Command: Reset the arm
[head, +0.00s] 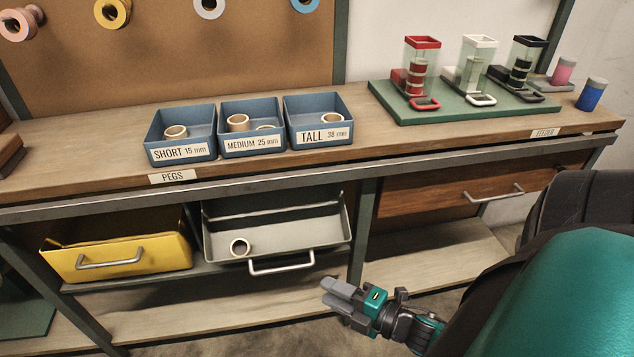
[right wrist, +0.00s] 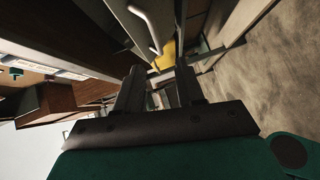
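My right gripper (head: 333,291) hangs in the air in front of the bench, below the tabletop edge and to the right of the grey drawer. In the right wrist view my right gripper (right wrist: 160,78) shows its two dark fingers apart with nothing between them. The right arm comes in from the lower right, with its teal shell filling that corner. My left gripper and left arm are not in view.
The bench top (head: 90,145) carries three blue peg bins (head: 180,152) and a green feeder board (head: 460,110). Below are an open yellow drawer (head: 120,262), an open grey drawer (head: 290,240) holding one roll, and a wooden drawer (head: 440,198). Floor in front is clear.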

